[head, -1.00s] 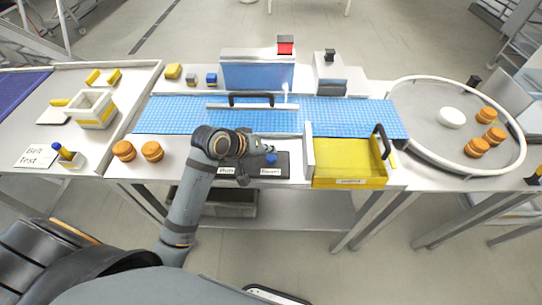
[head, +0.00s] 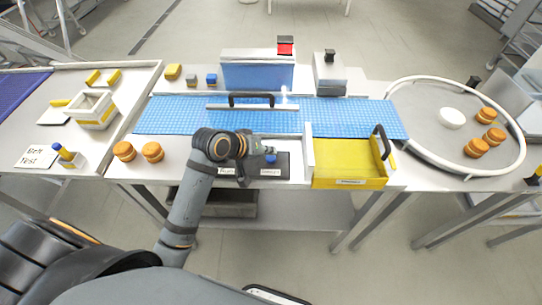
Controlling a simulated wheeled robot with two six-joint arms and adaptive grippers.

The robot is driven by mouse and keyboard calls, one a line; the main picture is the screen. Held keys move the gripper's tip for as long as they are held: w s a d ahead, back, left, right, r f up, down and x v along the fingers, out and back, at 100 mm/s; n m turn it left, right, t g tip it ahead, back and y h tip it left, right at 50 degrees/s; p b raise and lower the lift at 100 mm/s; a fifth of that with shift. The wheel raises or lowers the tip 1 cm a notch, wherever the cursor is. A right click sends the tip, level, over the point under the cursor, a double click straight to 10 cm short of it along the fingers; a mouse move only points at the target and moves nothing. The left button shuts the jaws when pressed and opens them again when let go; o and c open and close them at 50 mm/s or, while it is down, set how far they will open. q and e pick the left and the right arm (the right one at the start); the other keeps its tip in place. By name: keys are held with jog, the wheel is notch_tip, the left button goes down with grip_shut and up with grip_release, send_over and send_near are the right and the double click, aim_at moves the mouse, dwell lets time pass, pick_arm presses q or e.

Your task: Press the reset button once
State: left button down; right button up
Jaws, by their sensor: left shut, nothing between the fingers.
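A dark control panel (head: 283,168) lies on the near edge of the middle table, with small white labels along its front. The right-hand label (head: 270,172) is too blurred here to read surely. A blue button (head: 271,159) stands on the panel above that label. My left wrist hides the panel's left part, including any button there. My right gripper is not in view.
A blue conveyor belt (head: 170,115) runs behind the panel. A yellow tray (head: 345,160) stands close on the right. Two orange rounds (head: 152,152) lie left of my arm. A round rimmed table (head: 420,125) at right holds more rounds and a white disc (head: 452,118).

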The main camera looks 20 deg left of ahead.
aim_at(268, 159)
pick_arm(q)
jog(key=shift+f, duration=0.25)
jog(key=shift+f, duration=0.55)
dwell(0.7)
jog(key=shift+r+p, duration=1)
jog(key=shift+p, duration=0.25)
notch_tip(268, 159, up, 5)
jog(key=p, duration=0.6)
jog(key=shift+r, duration=0.1)
jog(key=shift+s+f, duration=0.1)
jog(key=shift+f, duration=0.1)
